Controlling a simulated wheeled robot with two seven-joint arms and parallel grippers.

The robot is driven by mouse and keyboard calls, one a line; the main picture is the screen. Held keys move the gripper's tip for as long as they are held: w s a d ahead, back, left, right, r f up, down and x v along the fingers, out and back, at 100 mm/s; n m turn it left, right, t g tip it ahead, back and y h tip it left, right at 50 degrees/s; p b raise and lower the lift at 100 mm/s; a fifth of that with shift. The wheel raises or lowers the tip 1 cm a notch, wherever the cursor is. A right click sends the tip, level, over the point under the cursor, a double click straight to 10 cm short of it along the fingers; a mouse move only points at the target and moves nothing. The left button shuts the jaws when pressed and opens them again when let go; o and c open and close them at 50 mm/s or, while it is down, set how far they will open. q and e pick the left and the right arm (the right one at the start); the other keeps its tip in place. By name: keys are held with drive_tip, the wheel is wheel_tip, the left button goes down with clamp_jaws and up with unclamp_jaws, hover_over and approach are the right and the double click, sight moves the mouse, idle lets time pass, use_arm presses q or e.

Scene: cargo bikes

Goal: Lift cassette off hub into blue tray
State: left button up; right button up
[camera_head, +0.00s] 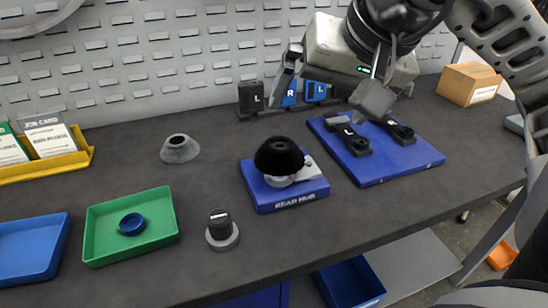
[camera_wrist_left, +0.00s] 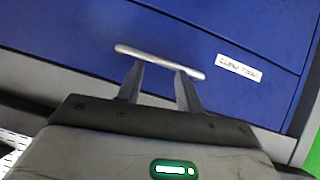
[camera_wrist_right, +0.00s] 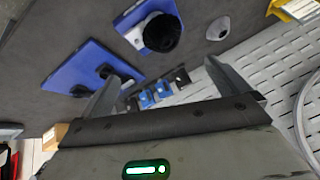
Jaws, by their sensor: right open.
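The black cassette (camera_head: 279,157) sits on the blue block marked REAR HUB (camera_head: 292,200) in mid-bench; it also shows in the right wrist view (camera_wrist_right: 161,33). A blue tray (camera_head: 30,250) is at the left edge of the head view, partly cut off. My right gripper (camera_head: 322,98) is open and empty, above the bench behind and right of the cassette. My left gripper (camera_wrist_left: 158,80) is outside the head view. Its fingers are apart in front of a pale bar handle (camera_wrist_left: 160,61) on a blue drawer front; contact cannot be told.
A green tray (camera_head: 92,235) with a blue ring, a dark knob on a grey disc (camera_head: 222,231) and a grey cone (camera_head: 180,150) stand left of the hub. A blue board (camera_head: 400,170) with black levers lies right. Small marked blocks (camera_head: 252,96) stand by the slotted wall.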

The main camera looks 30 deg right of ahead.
approach(287, 148)
drive_tip(key=x, duration=0.4)
drive_tip(key=shift+d+f+b, duration=0.1)
drive_tip(key=shift+f+b, duration=0.1)
drive_tip(key=shift+b, duration=0.15)
drive_tip(key=shift+x, duration=2.75)
drive_tip(key=shift+w, duration=0.1)
drive_tip(key=shift+r, duration=0.1)
drive_tip(key=c, duration=1.3)
